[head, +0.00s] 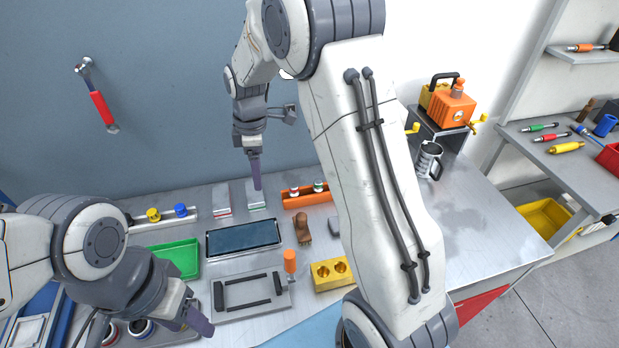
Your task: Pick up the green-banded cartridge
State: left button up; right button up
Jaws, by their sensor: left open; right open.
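A small white cartridge with a green band (319,186) stands in an orange rack (302,202) at the back of the bench, beside a white one with a red band (294,190). My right gripper (256,172) is open and points down left of the rack, over a white block with a green stripe (257,206); only one finger shows clearly. My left gripper (199,318) is open and empty at the front left, far from the rack. My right arm crosses the view just right of the rack and hides part of the bench.
A dark tablet-like tray (243,252), green tray (180,256), brown-handled brush (303,229), grey fixture (222,312) with an orange-topped handle (290,261), and yellow block (316,287) crowd the bench.

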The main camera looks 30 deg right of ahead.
jog(key=w+d+f+n, duration=0.1)
jog(key=w+d+f, duration=0.2)
jog(key=d, duration=0.3)
jog(key=w+d+f+n, duration=0.1)
jog(key=w+d+f, duration=0.1)
jog(key=d, duration=0.4)
jog(key=n+p, duration=0.2)
jog(key=p, duration=0.1)
send_over(318, 182)
notch_tip(318, 182, down, 9)
jog(key=shift+w+d+r, duration=0.1)
jog(key=shift+f, duration=0.3)
notch_tip(318, 182, down, 4)
jog(key=p, duration=0.3)
jog(key=shift+f+p, duration=0.25)
jog(key=shift+p, duration=0.1)
jog(key=shift+f, duration=0.45)
grip_shut()
